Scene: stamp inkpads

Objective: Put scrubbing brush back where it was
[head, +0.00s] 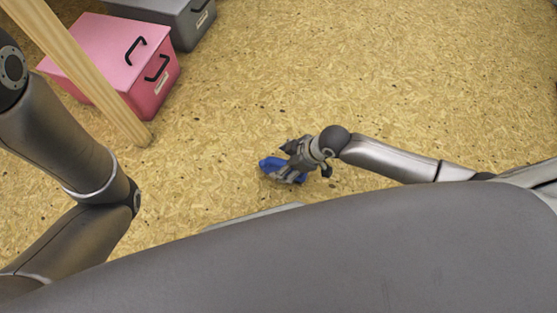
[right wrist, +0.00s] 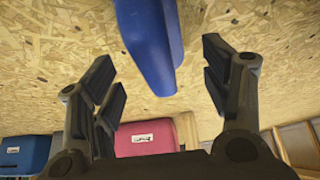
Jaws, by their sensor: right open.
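A blue thing, which I take to be the scrubbing brush (head: 271,164), shows near the middle of the head view, partly covered by my right gripper (head: 286,162). In the right wrist view the blue brush (right wrist: 150,40) hangs into the picture from the top edge, between the open fingers of the right gripper (right wrist: 160,62). There is a gap between the brush and each finger in that view. I cannot tell whether the brush rests on the floor. Its bristles are not visible. My left arm shows at the left of the head view, but its gripper is out of view.
A pink box (head: 110,55) with black handles and a grey box (head: 180,20) stand at the upper left. A wooden post (head: 90,75) slants in front of the pink box. The chipboard floor (head: 380,70) is clear around the right gripper. A blue box (right wrist: 25,152) shows in the wrist view.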

